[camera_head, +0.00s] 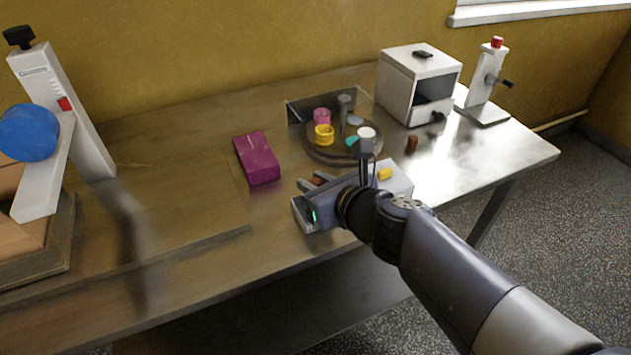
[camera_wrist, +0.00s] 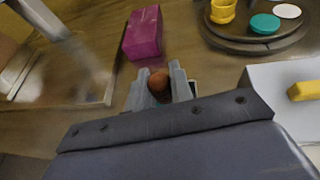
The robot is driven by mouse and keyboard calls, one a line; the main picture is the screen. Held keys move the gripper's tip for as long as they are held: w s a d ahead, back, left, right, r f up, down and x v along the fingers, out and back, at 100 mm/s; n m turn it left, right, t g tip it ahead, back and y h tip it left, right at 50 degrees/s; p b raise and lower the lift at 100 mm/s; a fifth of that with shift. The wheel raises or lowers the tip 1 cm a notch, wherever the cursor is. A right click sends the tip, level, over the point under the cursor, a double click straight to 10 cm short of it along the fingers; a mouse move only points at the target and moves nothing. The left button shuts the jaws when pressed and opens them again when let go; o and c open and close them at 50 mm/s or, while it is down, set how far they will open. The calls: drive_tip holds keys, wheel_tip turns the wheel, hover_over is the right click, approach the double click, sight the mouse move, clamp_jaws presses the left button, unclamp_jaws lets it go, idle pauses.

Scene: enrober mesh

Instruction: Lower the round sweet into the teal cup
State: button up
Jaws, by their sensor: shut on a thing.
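My gripper (camera_wrist: 160,88) is shut on a brown round sweet (camera_wrist: 158,84), which sits between the two grey fingers. In the head view the gripper (camera_head: 316,183) is at the front of the table, with the brown sweet (camera_head: 317,181) partly hidden. The teal cup (camera_wrist: 264,23) shows as a round teal shape on a dark round stand, up and to the right of the gripper in the wrist view.
The dark round stand (camera_head: 321,154) also holds a yellow cup (camera_head: 324,138) and a pink cup (camera_head: 321,115). A magenta box (camera_head: 257,158) lies to the left. A white-grey machine (camera_head: 400,182) with a yellow block (camera_head: 385,174) is beside my gripper.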

drive_tip(key=shift+f+b, duration=1.75)
drive_tip(key=shift+f, duration=0.1)
idle(0.6)
drive_tip(key=o, duration=0.8)
drive_tip(key=shift+o, duration=0.2)
drive_tip(key=shift+r, duration=0.1)
